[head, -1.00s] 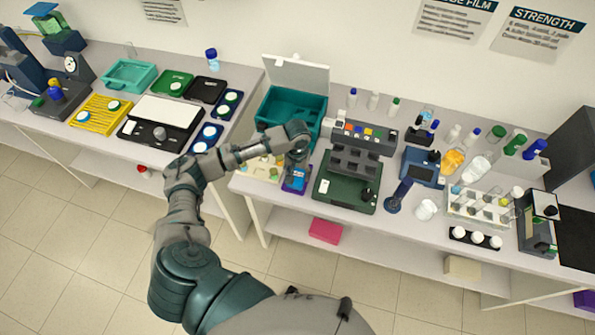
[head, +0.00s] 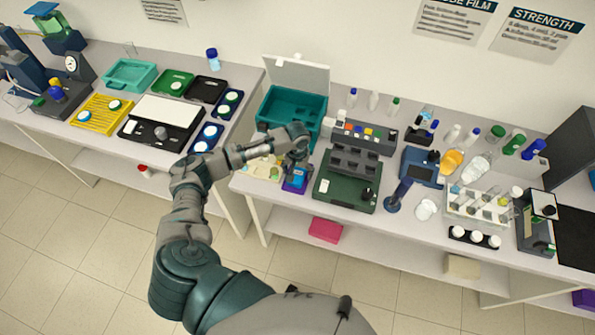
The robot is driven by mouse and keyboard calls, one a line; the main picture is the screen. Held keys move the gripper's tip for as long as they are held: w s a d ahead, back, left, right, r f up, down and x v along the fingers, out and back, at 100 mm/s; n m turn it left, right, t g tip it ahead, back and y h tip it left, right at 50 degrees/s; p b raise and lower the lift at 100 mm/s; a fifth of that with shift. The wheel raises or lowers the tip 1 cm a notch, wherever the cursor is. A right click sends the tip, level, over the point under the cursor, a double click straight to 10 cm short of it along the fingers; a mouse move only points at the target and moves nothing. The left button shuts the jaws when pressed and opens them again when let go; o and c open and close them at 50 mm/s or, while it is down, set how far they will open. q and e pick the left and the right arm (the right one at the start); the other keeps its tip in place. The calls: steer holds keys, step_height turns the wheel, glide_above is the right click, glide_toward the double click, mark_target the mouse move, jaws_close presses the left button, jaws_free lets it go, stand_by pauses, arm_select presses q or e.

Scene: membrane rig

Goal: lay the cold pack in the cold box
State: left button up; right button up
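The cold box looks to be the teal box (head: 277,104) with its white lid (head: 297,73) raised, at the back of the bench; its inside looks empty from here. A small blue pack (head: 298,178), likely the cold pack, lies on a purple pad (head: 289,188) near the bench's front edge. My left gripper (head: 295,166) points down right at the blue pack's back edge, in front of the box. Its fingers are small and partly hidden by the wrist, so its grip on the pack is unclear. My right gripper is out of view.
A green device with a dark block (head: 333,188) stands close to the right of the pad. A grey rack with coloured caps (head: 362,134) stands right of the box. A tray of small items (head: 262,168) lies left of the pad. A gap separates the left bench.

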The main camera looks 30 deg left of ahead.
mark_target(297, 173)
arm_select(q)
step_height(297, 173, up, 12)
steer(key=shift+b, duration=0.4)
stand_by(0.7)
